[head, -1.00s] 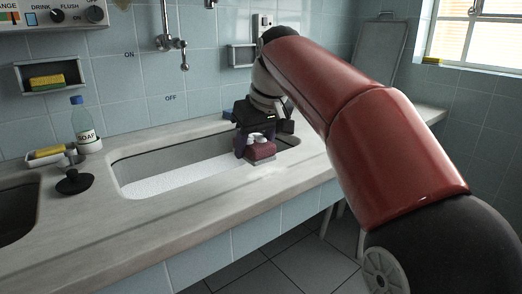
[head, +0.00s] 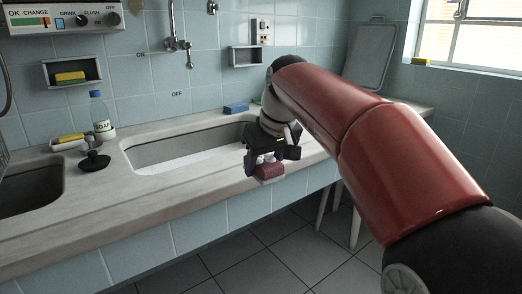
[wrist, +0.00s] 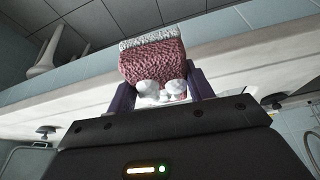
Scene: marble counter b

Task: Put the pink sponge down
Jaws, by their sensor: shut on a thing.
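The pink sponge (head: 269,171) is a small reddish-pink block held between the fingertips of my gripper (head: 266,160) in the head view. It is at the front edge of the counter (head: 150,190), right of the long sink basin. In the wrist view the sponge (wrist: 152,62) shows a rough pink face and a pale grey layer, with white fingertip pads (wrist: 160,90) against it. My gripper is shut on it. Whether the sponge touches the counter cannot be told.
The long sink basin (head: 185,160) lies left of my gripper. A blue sponge (head: 236,108) lies behind it. A soap bottle (head: 100,115), a dish with a yellow sponge (head: 70,139) and a black plunger-like thing (head: 94,160) stand at left. The floor drops away in front.

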